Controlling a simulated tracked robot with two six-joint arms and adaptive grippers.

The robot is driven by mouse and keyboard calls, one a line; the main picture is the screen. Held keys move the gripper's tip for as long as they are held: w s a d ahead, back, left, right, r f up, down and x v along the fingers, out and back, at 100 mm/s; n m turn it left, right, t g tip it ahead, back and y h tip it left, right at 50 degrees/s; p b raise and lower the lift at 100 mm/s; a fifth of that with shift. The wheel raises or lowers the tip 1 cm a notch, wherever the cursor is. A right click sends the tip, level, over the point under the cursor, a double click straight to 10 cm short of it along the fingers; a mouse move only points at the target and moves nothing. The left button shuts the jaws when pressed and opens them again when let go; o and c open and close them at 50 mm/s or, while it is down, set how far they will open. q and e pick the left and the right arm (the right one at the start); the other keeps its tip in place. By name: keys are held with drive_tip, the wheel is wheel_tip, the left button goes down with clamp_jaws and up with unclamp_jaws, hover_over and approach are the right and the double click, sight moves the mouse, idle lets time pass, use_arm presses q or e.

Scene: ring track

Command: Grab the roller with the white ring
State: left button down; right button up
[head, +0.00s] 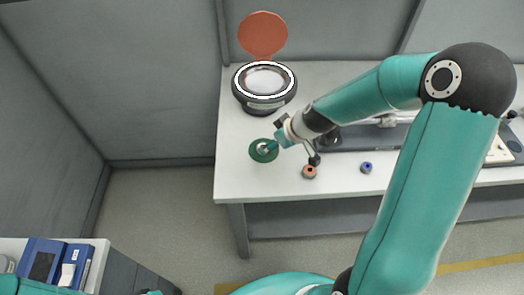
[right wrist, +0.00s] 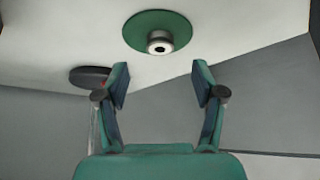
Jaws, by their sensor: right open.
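A pale, silvery roller with a dark centre (head: 264,148) stands on a green disc (head: 256,155) near the left end of the white table. In the right wrist view the roller (right wrist: 160,43) is on the green disc (right wrist: 140,22), ahead of the fingertips and between their lines. It looks whitish, but I cannot make out a separate white ring. My right gripper (head: 284,143) is open and empty, just right of the disc in the head view; the fingers (right wrist: 161,84) are apart from the roller.
A roller with an orange top (head: 309,172) and one with a blue top (head: 366,168) stand to the right on the table (head: 232,175). A round black device with a white ring (head: 238,92) and raised orange lid (head: 263,35) stands behind. Grey equipment (head: 360,140) lies right.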

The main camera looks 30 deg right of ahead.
drive_tip(key=shift+b+x, duration=1.2)
drive_tip(key=shift+x, duration=1.9)
clamp_jaws()
